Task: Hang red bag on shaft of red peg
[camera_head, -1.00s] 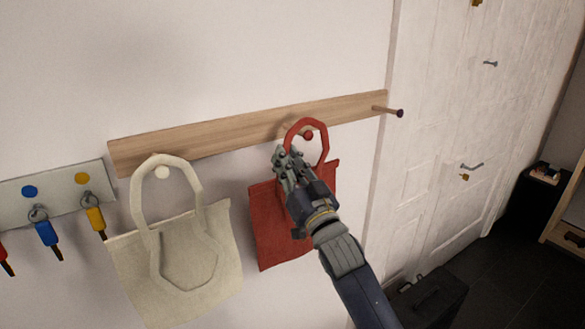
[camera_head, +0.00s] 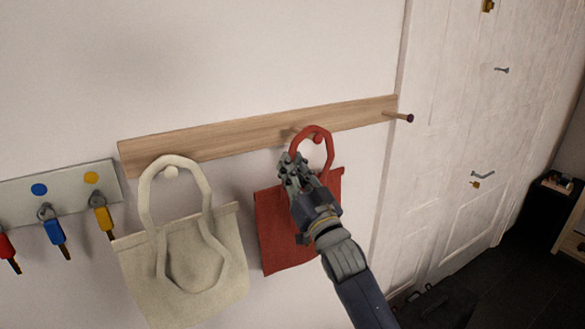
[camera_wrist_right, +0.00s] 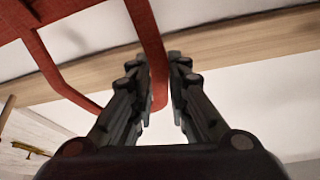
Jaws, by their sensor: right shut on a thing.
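The red bag (camera_head: 273,235) hangs in front of the wall, its red handle loop raised at the rail. The red peg (camera_head: 318,138) sticks out of the wooden rail, and its red tip shows just under the top of the loop. I cannot tell whether the loop is around the shaft or only in front of it. My right gripper (camera_head: 294,168) is shut on the left side of the handle. In the right wrist view the handle strap (camera_wrist_right: 158,75) runs down between the fingers (camera_wrist_right: 160,85). My left gripper is not in view.
The wooden rail (camera_head: 240,133) also bears a pale peg (camera_head: 171,172) with a cream bag (camera_head: 190,265) and a dark-tipped peg (camera_head: 409,118) at its right end. A key board (camera_head: 70,195) with several keys is at left. A white door (camera_head: 470,130) stands at right.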

